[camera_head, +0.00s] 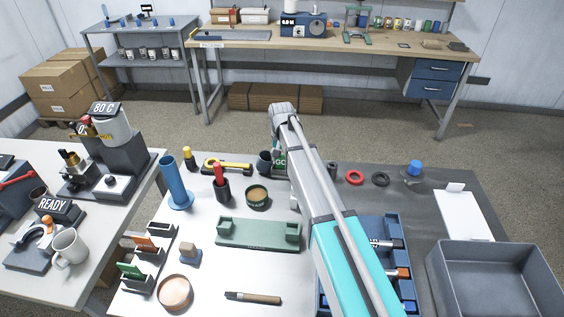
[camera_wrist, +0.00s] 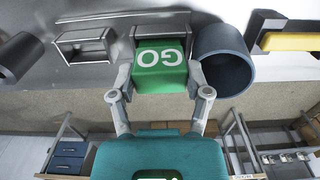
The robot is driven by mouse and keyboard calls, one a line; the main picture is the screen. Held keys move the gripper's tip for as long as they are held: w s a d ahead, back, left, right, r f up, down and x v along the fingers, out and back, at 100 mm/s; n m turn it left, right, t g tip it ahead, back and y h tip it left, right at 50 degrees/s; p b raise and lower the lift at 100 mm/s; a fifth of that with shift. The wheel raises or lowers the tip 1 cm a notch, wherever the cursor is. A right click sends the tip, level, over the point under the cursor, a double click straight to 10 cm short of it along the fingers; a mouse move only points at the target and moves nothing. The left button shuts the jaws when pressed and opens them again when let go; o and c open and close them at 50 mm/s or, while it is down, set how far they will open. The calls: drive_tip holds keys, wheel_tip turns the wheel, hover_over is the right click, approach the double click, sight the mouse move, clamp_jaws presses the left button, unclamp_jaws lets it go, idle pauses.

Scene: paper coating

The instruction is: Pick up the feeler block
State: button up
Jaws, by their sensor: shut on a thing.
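The feeler block, a green block with white "GO" lettering (camera_wrist: 160,65), is between the fingers of my gripper (camera_wrist: 160,84) in the wrist view. My gripper is shut on it, with one finger on each side. In the head view the block (camera_head: 280,160) shows only partly, beside my arm at the back of the work table. The lettering looks upside down in the wrist view. A grey holder edge is close behind the block. I cannot tell whether the block is clear of it.
A dark blue-grey cup (camera_wrist: 222,55) stands close beside the block. An empty grey holder (camera_wrist: 85,45) is on the other side. A yellow-handled tool (camera_head: 228,165) lies nearby. A green fixture (camera_head: 258,233) and blue tray (camera_head: 404,257) sit nearer. A grey bin (camera_head: 497,246) is at right.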

drive_tip(key=shift+a+r, duration=0.1)
drive_tip(key=shift+r, duration=0.05)
wheel_tip(320, 180, up, 2)
drive_tip(key=p, duration=0.3)
drive_tip(key=shift+r, duration=0.2)
drive_tip(key=s+d+r+p, duration=0.8)
drive_tip(key=s+r+p, duration=0.2)
drive_tip(key=s, duration=0.1)
drive_tip(key=shift+d, duration=0.3)
idle(0.4)
wheel_tip(320, 180, down, 3)
drive_tip(key=b, duration=0.3)
drive_tip(key=shift+f, duration=0.15)
idle(0.5)
